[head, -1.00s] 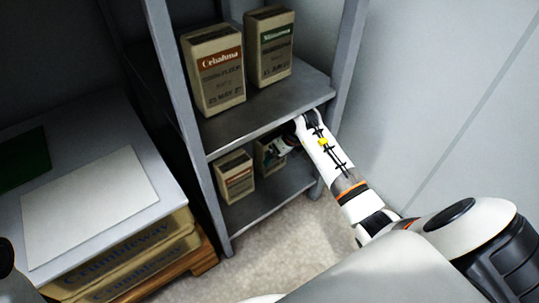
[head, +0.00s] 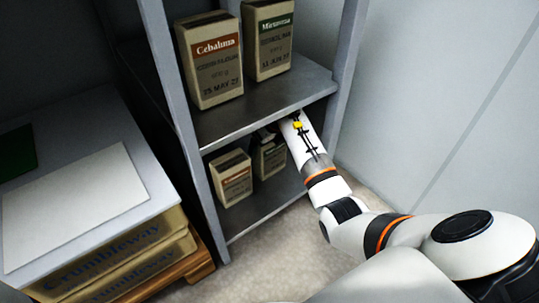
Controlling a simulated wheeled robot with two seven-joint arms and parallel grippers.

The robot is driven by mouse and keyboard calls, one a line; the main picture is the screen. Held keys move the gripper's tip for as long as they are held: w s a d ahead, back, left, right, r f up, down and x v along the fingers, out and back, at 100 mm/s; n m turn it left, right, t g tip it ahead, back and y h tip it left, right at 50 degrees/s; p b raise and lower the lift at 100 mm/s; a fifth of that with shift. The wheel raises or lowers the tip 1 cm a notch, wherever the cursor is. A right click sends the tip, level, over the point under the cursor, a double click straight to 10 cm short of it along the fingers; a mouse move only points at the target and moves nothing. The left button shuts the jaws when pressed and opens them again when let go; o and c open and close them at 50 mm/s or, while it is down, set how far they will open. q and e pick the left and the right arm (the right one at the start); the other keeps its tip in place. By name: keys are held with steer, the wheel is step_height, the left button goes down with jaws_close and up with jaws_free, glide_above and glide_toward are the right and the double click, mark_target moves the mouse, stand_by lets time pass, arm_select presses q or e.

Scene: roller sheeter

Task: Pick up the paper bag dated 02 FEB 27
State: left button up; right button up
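Two paper bags stand on the lower shelf: a left one with an orange label band (head: 232,180) and a right one with a dark green band (head: 271,160). Their dates are too small to read. On the upper shelf stand the Cebahma bag (head: 211,62), its date ending in MAY 27, and the green-labelled bag (head: 269,42), its date not clearly legible. My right arm reaches in under the upper shelf. Its gripper (head: 266,137) is mostly hidden, a dark part showing at the top of the lower right bag; contact and finger opening are unclear. My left gripper is out of view.
Grey shelf posts and the upper shelf board (head: 235,121) close in around my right arm. At left, a grey table (head: 105,110) holds a white sheet (head: 72,205), with Crumbleway sacks (head: 120,262) on a wooden pallet below. A bare wall is at right.

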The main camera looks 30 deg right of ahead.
steer(key=shift+c, duration=0.3)
steer(key=c, duration=1.2)
steer(key=shift+r, duration=0.15)
steer(key=shift+c, duration=0.2)
steer(key=shift+r, duration=0.1)
